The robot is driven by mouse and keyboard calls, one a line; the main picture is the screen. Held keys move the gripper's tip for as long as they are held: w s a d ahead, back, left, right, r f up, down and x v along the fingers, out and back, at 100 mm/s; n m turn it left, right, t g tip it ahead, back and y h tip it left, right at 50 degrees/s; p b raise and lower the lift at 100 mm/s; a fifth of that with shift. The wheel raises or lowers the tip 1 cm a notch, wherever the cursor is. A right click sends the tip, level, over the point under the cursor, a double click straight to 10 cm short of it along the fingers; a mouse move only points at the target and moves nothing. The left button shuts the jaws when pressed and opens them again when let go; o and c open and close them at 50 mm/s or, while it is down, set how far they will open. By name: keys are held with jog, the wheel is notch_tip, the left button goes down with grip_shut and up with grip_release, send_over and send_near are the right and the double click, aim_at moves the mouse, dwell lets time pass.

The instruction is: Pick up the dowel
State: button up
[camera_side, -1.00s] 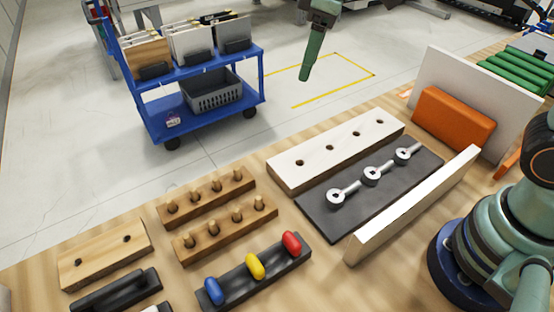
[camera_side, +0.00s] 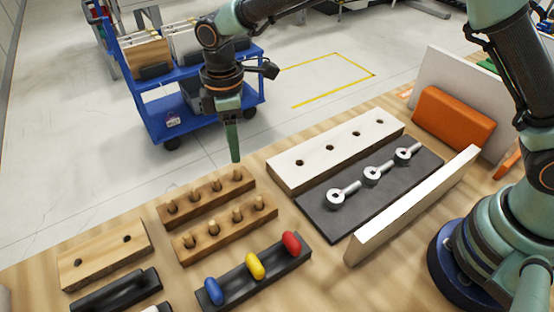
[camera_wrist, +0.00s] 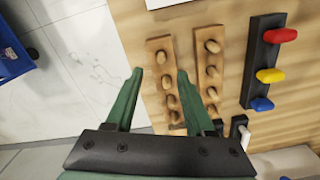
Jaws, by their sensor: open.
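Several short wooden dowels stand upright in two brown wooden racks on the table. In the side view the rear rack (camera_side: 206,203) and the front rack (camera_side: 224,238) lie side by side, with a dowel (camera_side: 237,174) at the rear rack's right end. My gripper (camera_side: 234,158) hangs point-down above and just behind that end, apart from the dowels. In the wrist view my gripper (camera_wrist: 160,72) has its two green fingers spread wide and empty. The rear rack (camera_wrist: 160,50) shows between the fingers, and the front rack (camera_wrist: 206,50) shows beyond the right finger.
A black holder (camera_side: 262,280) with blue, yellow and red pieces lies in front of the racks. A white board with holes (camera_side: 335,150) and a dark mat (camera_side: 310,212) with metal fittings lie to the right. A blue cart (camera_side: 175,118) stands behind the table.

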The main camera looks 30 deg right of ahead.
aim_at(236, 169)
notch_tip(236, 169, down, 7)
jog(key=shift+s+f, duration=0.1)
jog(key=shift+f, duration=0.1)
dwell(0.3)
grip_shut()
